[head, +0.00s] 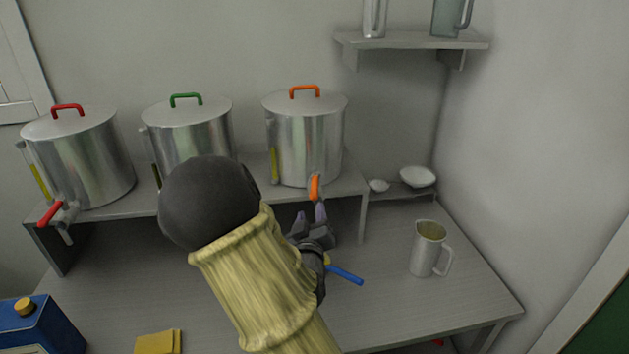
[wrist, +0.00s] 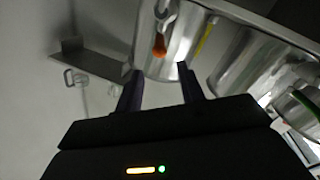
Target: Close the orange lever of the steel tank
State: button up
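The steel tank with the orange lid handle (head: 307,135) stands at the right end of the raised shelf. Its orange lever (head: 314,188) is on the tap low on its front and looks roughly upright in the head view. My gripper (head: 311,212) is just below and in front of the lever, apart from it. In the wrist view my gripper (wrist: 160,68) has its two fingers spread with nothing between them. The orange lever (wrist: 160,45) shows just beyond the fingertips, between them in the picture. The tap's spout is partly hidden in the head view.
Tanks with a green handle (head: 190,130) and a red handle (head: 85,160) stand to the left; the red lever (head: 50,213) juts out. A metal jug (head: 426,248) stands on the table at right. A blue stick-like thing (head: 345,275) lies below my gripper. White bowls (head: 417,177) sit behind.

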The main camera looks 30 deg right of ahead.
aim_at(315, 186)
jog(key=x, duration=0.4)
jog(key=p+x, duration=0.1)
jog(key=x, duration=0.7)
jog(key=shift+d+f+p, duration=0.15)
jog(key=shift+f+p, duration=0.2)
jog(key=shift+p, duration=0.05)
jog(key=shift+s, duration=0.1)
grip_shut()
